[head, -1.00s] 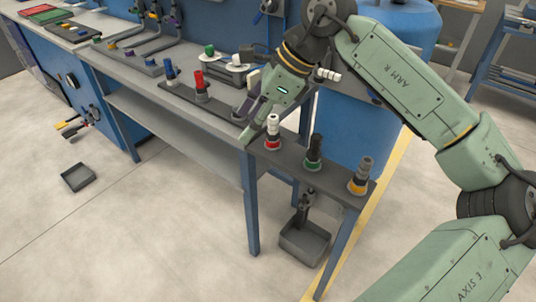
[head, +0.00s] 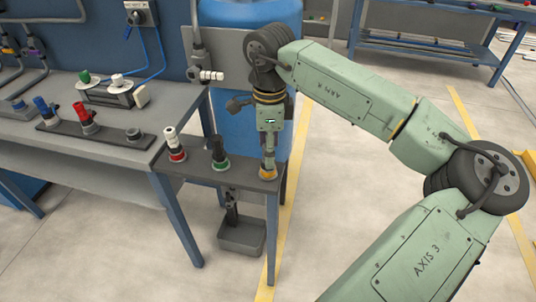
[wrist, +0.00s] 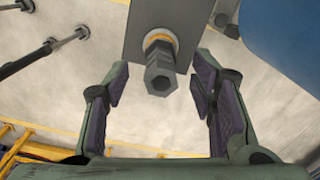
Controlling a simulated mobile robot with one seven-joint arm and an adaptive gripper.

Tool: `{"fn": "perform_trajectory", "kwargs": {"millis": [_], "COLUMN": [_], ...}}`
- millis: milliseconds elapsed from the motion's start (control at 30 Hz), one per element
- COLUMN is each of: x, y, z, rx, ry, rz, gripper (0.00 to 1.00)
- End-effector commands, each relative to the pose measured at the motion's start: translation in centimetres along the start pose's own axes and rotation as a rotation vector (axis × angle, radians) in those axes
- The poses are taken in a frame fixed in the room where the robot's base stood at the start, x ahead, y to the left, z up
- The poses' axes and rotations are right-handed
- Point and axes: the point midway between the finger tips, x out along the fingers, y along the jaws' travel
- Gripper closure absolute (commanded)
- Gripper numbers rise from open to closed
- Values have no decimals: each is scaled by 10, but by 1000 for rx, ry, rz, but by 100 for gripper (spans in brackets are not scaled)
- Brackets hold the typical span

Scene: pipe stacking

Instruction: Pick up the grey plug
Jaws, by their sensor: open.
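The grey plug (wrist: 160,70) shows in the wrist view as a dark grey hex-ended piece with an orange ring at its base. It stands at the right end of the dark strip (head: 240,172) on the bench. My gripper (wrist: 158,88) is open, with a finger on each side of the plug and gaps on both sides. In the head view my gripper (head: 268,150) points down over the plug's spot, and its fingers partly hide the plug. Only the orange ring (head: 268,175) shows clearly there.
Blue and red plugs (head: 85,118) stand farther left. A grey bin (head: 241,235) is below, and a blue drum (head: 250,90) is behind.

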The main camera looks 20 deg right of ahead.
Motion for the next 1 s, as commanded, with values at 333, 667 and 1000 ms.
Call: {"fn": "perform_trajectory", "kwargs": {"millis": [333,667,1000], "x": [33,33,33], "y": [-1,-1,-1], "z": [4,4,4], "rx": [-1,-1,-1], "ry": [-1,-1,-1], "rz": [0,0,0], "gripper": [49,60,83]}}
